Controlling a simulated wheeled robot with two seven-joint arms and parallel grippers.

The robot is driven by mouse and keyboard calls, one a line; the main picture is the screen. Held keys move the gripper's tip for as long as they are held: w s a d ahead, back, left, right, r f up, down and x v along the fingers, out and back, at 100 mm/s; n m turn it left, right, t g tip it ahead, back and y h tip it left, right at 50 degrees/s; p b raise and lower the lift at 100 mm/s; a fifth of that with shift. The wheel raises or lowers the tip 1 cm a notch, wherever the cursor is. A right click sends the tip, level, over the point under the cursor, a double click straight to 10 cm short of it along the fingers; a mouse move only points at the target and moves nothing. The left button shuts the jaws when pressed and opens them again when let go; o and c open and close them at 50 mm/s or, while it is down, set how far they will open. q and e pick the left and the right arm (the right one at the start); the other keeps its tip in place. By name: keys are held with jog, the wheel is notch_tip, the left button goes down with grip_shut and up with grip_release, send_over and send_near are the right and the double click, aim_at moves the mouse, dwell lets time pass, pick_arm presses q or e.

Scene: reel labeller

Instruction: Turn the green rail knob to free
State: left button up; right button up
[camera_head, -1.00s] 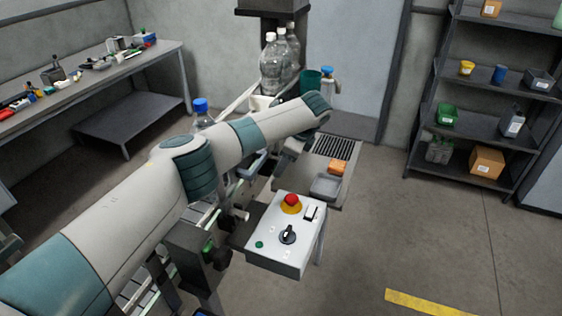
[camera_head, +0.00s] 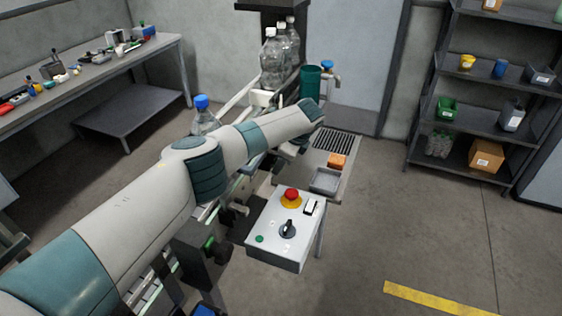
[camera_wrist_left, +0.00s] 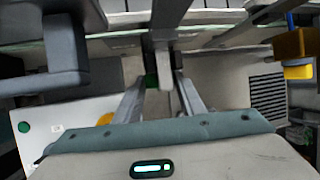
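A green knob (camera_head: 208,243) shows in the head view on a dark bracket beside the conveyor, left of the control box. My left arm crosses the head view and hides its gripper there. In the left wrist view my left gripper (camera_wrist_left: 160,57) has its two dark fingertips apart, with a pale grey bar (camera_wrist_left: 165,80) between them. A small green patch (camera_wrist_left: 150,78) lies close to the left finger; I cannot tell if it is a rail knob. Whether the fingers press on anything is unclear. My right gripper is not in view.
The white control box (camera_head: 272,247) has a red stop button (camera_head: 291,194) and a black rotary switch (camera_head: 288,229). A bottle with a blue cap (camera_head: 202,115) stands behind my arm. A grey tray (camera_head: 325,180) and an orange block (camera_head: 337,161) lie beyond the box.

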pick_arm(q)
jog(key=shift+f, duration=0.15)
jog(key=shift+s+f+t+b, duration=0.1)
jog(key=shift+s+t+b, duration=0.05)
jog(key=shift+t+b, duration=0.25)
jog(key=shift+s+n+t+h, duration=0.15)
jog(key=shift+n+t+h, duration=0.15)
jog(key=shift+t, duration=0.5)
jog(key=shift+p, duration=0.3)
jog(key=o, duration=1)
jog(key=shift+o, duration=0.2)
